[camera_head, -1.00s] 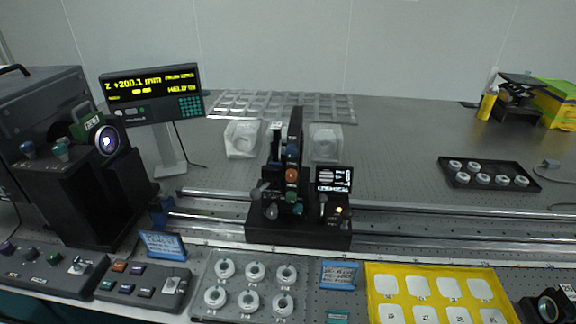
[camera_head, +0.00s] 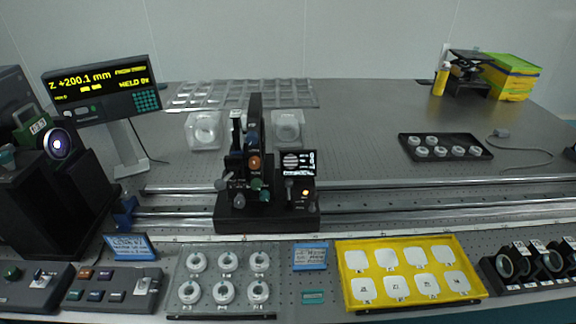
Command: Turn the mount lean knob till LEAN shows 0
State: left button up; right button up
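The black mount (camera_head: 240,150) stands upright on a dark base (camera_head: 267,218) on the rail in the middle of the camera_head view. It carries several knobs: an orange one (camera_head: 254,162), a teal one (camera_head: 264,196) and grey ones (camera_head: 238,200). I cannot tell which is the lean knob. A small screen (camera_head: 298,162) sits at the mount's right; its text is too small to read, so the LEAN value cannot be told. Neither of my grippers is in view.
A display (camera_head: 102,85) reading Z +200.1 mm stands at the left, beside a dark lens device (camera_head: 60,180). In front are a grey tray of rings (camera_head: 224,305) and a yellow tray (camera_head: 345,290). A black tray (camera_head: 486,152) lies at the right.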

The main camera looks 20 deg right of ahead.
aim_at(254, 162)
jog(key=k, duration=0.5)
jog(key=u, duration=1.75)
jog(key=i, duration=1.1)
jog(key=z, duration=1.85)
